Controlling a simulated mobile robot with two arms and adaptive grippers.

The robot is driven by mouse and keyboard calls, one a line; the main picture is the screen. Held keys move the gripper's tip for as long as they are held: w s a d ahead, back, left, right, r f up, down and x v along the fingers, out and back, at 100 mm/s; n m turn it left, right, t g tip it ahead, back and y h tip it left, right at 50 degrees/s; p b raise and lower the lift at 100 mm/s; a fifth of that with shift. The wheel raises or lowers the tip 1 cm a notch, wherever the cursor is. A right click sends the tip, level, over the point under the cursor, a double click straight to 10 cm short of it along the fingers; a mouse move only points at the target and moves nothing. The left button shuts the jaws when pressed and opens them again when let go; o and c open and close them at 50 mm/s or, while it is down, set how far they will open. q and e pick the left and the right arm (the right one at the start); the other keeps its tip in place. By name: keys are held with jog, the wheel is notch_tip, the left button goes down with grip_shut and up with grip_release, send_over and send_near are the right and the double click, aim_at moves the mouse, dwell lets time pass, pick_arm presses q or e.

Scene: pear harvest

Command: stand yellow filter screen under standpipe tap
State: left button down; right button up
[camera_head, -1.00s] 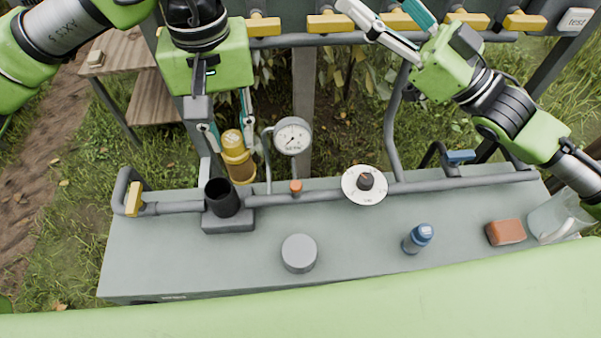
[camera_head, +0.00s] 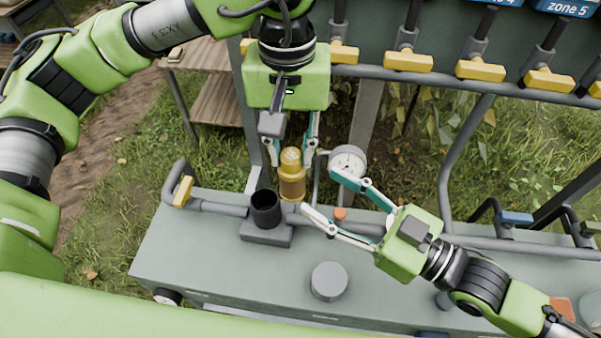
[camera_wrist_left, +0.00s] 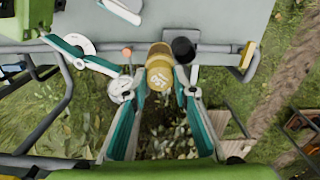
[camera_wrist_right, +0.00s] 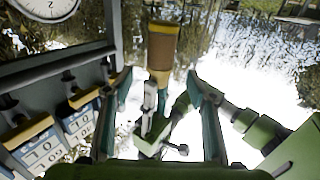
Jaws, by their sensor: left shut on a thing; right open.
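The yellow filter screen (camera_head: 291,188), a cylinder with a yellow top and a mesh-like amber body, is upright behind the black open cup (camera_head: 265,207). My left gripper (camera_head: 291,152) comes from above and is shut on its top; this also shows in the left wrist view (camera_wrist_left: 159,72). My right gripper (camera_head: 318,189) is open and empty, its fingers pointing at the screen from the right, apart from it. The screen also shows ahead in the right wrist view (camera_wrist_right: 162,50). A pipe with a blue tap handle (camera_head: 515,218) stands at right; whether it is the standpipe tap is unclear.
A grey bench (camera_head: 210,262) carries the pipework, a grey round lid (camera_head: 329,281) and an orange knob (camera_head: 340,213). A pressure gauge (camera_head: 347,161) is close behind my right gripper. Yellow valve handles (camera_head: 480,70) line the back. The bench's left front is clear.

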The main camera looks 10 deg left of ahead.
aim_at(303, 180)
jog(key=x, duration=0.8)
jog(key=shift+w+a, duration=0.15)
jog(key=shift+a, duration=0.15)
jog(key=c, duration=1.2)
pick_arm(q)
jog(key=c, duration=1.6)
grip_release()
pick_arm(e)
jog(key=shift+c, duration=0.2)
pick_arm(q)
jog(key=shift+r, duration=0.1)
